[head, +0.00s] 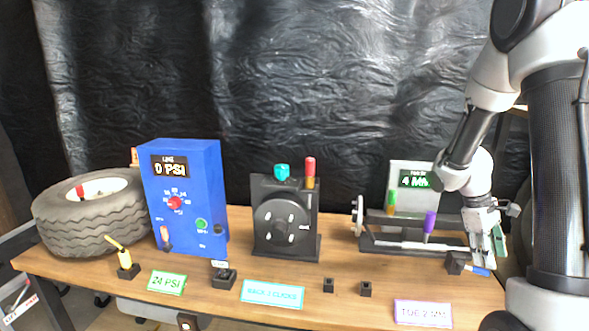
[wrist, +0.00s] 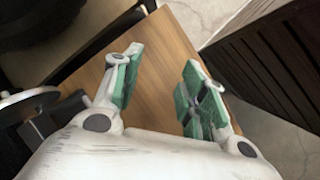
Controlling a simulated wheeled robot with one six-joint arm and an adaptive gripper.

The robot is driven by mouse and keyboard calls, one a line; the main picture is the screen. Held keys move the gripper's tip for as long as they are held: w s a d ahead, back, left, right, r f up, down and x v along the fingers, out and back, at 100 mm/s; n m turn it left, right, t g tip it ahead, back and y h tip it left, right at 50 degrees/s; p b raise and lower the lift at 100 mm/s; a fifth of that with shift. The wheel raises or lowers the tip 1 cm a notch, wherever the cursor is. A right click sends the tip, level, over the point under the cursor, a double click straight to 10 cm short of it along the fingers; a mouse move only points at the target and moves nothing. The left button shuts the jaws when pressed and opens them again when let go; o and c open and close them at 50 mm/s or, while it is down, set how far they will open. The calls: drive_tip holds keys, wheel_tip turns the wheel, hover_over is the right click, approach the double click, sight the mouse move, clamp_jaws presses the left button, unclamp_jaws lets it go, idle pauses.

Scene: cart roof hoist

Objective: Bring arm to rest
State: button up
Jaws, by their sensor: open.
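My gripper (head: 487,246) is at the right end of the workbench in the head view, pointing down beside the alignment rig. Its green-padded fingers are apart in the wrist view (wrist: 158,90), with only bare wooden tabletop (wrist: 165,60) between them. A small black block (head: 455,262) with a blue-tipped piece (head: 481,271) is close to the fingertips in the head view; whether they touch I cannot tell. My arm bends down from the upper right.
On the bench stand a tire (head: 85,222), a blue 0 PSI box (head: 187,205), a black dial unit (head: 284,225) and a rail rig (head: 410,243) with a display (head: 413,178). Label cards (head: 272,292) lie in front. A dark slatted box (wrist: 265,55) is beyond the table edge.

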drive_tip(key=s+a+r+m+t+y, duration=0.2)
drive_tip(key=s+a+r+t, duration=0.1)
drive_tip(key=s+a+r, duration=0.5)
drive_tip(key=s+a+r+m+t+y, duration=0.2)
drive_tip(key=s+a+r, duration=0.5)
drive_tip(key=r, duration=0.5)
drive_tip(key=shift+s+a+m+t, duration=0.5)
drive_tip(key=shift+m+t, duration=0.3)
drive_tip(key=shift+t, duration=0.3)
